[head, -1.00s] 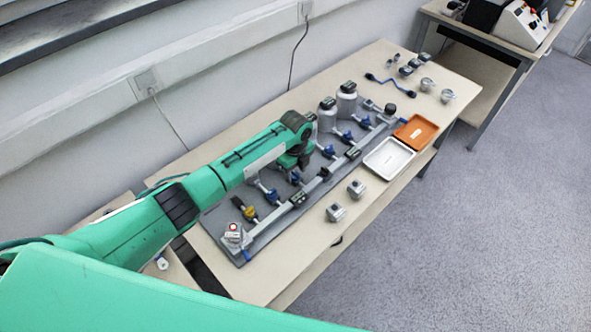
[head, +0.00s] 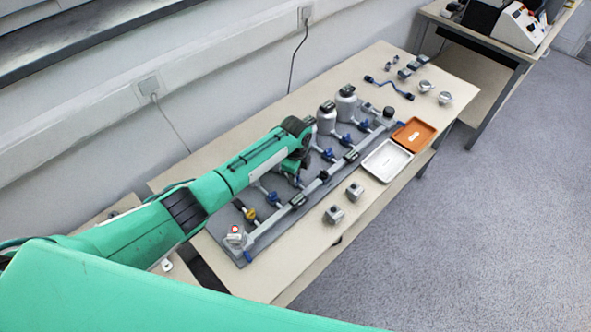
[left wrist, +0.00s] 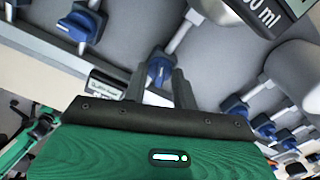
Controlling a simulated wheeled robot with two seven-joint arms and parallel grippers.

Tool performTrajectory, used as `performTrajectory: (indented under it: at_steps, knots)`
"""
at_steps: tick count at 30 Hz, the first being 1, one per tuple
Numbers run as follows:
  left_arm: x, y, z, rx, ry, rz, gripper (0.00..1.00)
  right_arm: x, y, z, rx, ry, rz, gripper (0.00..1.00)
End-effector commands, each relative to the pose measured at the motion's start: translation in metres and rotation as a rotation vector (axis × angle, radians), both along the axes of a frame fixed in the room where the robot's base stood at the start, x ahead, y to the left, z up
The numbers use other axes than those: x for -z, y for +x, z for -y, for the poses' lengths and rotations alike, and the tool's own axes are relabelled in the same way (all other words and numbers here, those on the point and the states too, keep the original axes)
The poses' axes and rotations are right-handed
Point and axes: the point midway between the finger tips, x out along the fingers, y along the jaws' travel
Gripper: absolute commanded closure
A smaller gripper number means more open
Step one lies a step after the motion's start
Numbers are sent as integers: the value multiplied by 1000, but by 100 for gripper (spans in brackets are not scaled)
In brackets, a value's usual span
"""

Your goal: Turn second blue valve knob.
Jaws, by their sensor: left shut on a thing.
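The grey manifold board (head: 262,228) lies on the table with a row of valves. A yellow valve knob (head: 250,214) is nearest the left end, and a blue knob (head: 273,198) follows it. My left gripper (head: 294,174) is over the blue knob after that one and mostly hides it. In the left wrist view that blue valve knob (left wrist: 160,69) sits between the two dark fingers of my left gripper (left wrist: 160,82), which is shut on it. Further blue knobs (head: 328,155) continue to the right. My right gripper is not in view.
A white tray (head: 387,160) and an orange tray (head: 414,134) lie to the right. Small grey parts (head: 334,214) lie in front. The table's front strip is mostly clear.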

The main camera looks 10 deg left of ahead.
Motion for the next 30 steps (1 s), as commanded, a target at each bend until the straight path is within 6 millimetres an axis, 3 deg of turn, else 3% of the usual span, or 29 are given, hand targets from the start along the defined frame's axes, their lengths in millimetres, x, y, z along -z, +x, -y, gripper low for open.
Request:
performTrajectory:
  at_steps: [9,30]
  knots:
    - [-4,0,1,-300,-1,-1,95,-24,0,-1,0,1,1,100]
    - [-2,0,1,-943,0,-1,95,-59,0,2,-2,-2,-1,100]
